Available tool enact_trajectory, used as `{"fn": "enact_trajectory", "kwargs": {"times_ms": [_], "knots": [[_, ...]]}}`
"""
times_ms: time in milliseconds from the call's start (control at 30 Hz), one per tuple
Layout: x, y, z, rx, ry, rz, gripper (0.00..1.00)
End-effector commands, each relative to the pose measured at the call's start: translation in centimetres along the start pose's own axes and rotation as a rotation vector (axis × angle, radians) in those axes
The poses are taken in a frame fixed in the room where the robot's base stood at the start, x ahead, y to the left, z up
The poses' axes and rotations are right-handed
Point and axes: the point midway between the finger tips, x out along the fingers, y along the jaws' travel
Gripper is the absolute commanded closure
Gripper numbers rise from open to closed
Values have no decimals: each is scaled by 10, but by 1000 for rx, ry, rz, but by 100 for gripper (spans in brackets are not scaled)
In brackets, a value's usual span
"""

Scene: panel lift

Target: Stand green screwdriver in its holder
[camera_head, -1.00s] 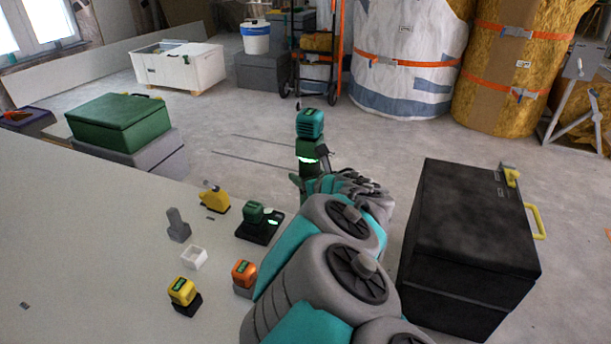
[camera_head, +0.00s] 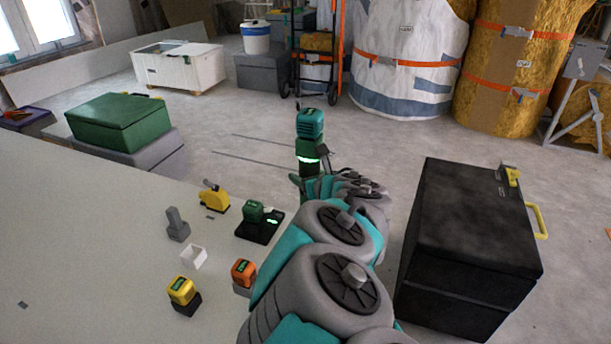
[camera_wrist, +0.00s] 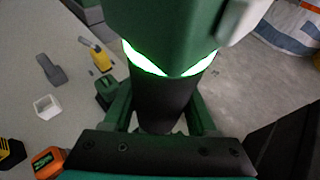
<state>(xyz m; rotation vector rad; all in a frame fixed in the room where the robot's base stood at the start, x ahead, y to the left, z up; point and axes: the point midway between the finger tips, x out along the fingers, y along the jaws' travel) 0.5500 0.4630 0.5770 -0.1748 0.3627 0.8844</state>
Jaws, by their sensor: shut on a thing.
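My gripper (camera_head: 312,184) is raised beyond the far right edge of the white table and is shut on the green screwdriver (camera_head: 309,150). The screwdriver is a thick power tool, roughly upright, with a green body, a glowing green band and a dark grip. In the wrist view, my gripper (camera_wrist: 160,118) has its fingers on both sides of the dark grip of the screwdriver (camera_wrist: 165,95). The tool's lower end is hidden. A white open square cup (camera_head: 194,257) and a black base with a green block (camera_head: 258,224) stand on the table; I cannot tell which is the holder.
The white table (camera_head: 90,250) also bears a grey upright piece (camera_head: 177,226), a yellow tool (camera_head: 214,198), a yellow block (camera_head: 183,292) and an orange block (camera_head: 243,272). A black chest (camera_head: 470,235) stands at the right. The table's left part is mostly clear.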

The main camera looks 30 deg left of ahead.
Motion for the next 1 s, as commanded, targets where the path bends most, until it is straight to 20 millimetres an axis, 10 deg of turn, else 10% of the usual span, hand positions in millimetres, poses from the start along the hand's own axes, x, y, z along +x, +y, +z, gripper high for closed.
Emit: {"fn": "enact_trajectory", "kwargs": {"times_ms": [1000], "knots": [[8,0,-19,0,-3,0,100]]}}
